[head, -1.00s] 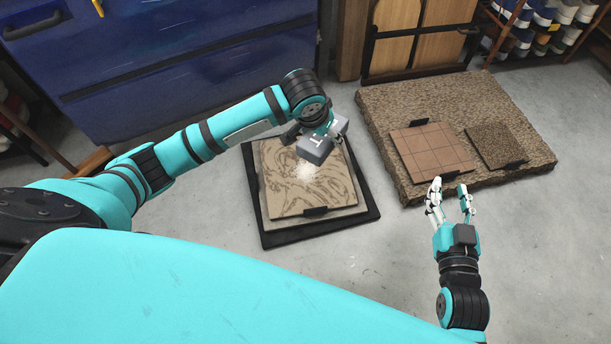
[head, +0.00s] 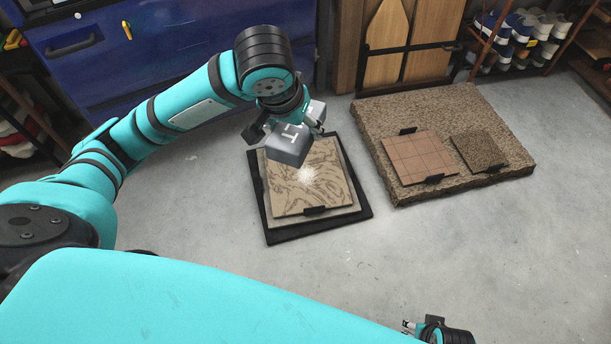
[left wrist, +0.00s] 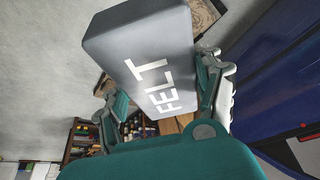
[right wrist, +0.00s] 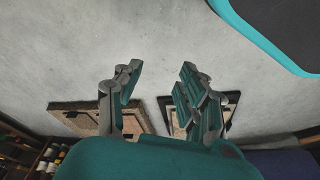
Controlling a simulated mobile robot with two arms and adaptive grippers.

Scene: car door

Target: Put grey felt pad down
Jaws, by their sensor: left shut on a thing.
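The grey felt pad (head: 291,144) is a grey block with white lettering, seen above the far left part of the swirl-patterned board. In the left wrist view the pad (left wrist: 140,50) reads FELT and sits between both fingers. My left gripper (head: 283,124) is shut on it and holds it tilted, apparently above the board. My right gripper shows only partly at the bottom edge of the head view (head: 408,326). In the right wrist view its fingers (right wrist: 158,85) are spread apart with nothing between them.
The patterned board (head: 318,190) has a pale powdery patch and lies on a black-edged tray (head: 360,211). A rough brown slab (head: 390,105) to the right carries a tiled panel (head: 418,155) and a small dark mat (head: 478,150). Blue cabinets (head: 170,45) stand behind. The grey floor in front is clear.

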